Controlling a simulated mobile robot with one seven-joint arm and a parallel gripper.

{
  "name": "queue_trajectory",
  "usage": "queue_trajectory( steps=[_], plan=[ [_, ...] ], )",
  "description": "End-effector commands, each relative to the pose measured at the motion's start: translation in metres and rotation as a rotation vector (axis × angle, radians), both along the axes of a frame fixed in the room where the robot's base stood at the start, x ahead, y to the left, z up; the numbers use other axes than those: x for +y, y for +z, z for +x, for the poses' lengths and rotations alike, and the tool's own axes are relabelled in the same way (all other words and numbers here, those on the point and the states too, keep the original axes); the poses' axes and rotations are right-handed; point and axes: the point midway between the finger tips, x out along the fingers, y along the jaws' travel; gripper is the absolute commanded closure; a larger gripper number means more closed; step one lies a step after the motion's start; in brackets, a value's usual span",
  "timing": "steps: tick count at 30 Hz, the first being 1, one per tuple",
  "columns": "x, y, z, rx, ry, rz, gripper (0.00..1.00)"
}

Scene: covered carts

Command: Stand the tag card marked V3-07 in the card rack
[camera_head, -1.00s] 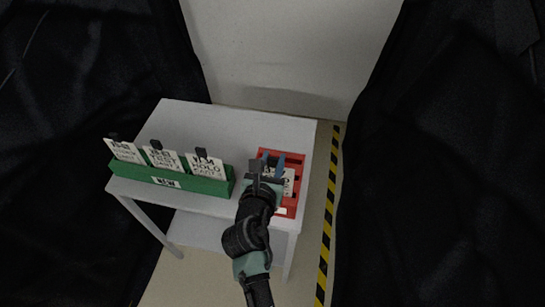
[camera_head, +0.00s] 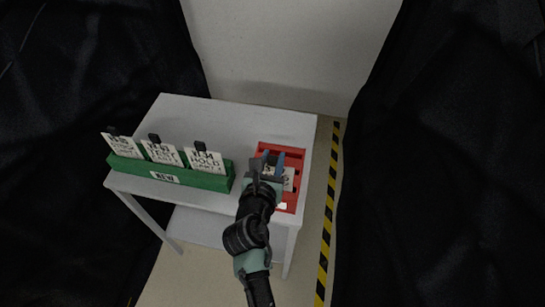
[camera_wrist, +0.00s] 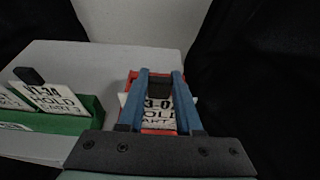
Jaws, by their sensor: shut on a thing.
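My gripper (camera_head: 272,155), with blue fingers, is shut on a white tag card (camera_head: 288,178) by its black tab. In the wrist view the tab (camera_wrist: 159,87) sits between the fingers and the card (camera_wrist: 158,104) reads "3-0", "HOLD" and "CART"; the fingers hide the rest of its marking. I cannot tell whether the card touches the rack or sits in a slot.
A green rack (camera_head: 215,181) with several black-tabbed white cards (camera_head: 206,161) stands on the left of the grey table (camera_head: 228,117). The table behind the racks is clear. Dark draped covers flank both sides. A yellow-black floor stripe (camera_head: 329,215) runs at the right.

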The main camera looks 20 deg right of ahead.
Motion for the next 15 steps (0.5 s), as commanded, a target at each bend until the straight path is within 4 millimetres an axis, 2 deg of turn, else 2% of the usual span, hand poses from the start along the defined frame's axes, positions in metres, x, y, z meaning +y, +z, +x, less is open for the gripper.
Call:
queue_trajectory(
  steps=[15],
  plan=[
    [0.0,-0.017,0.0,0.0,0.001,0.0,1.0]
  ],
)
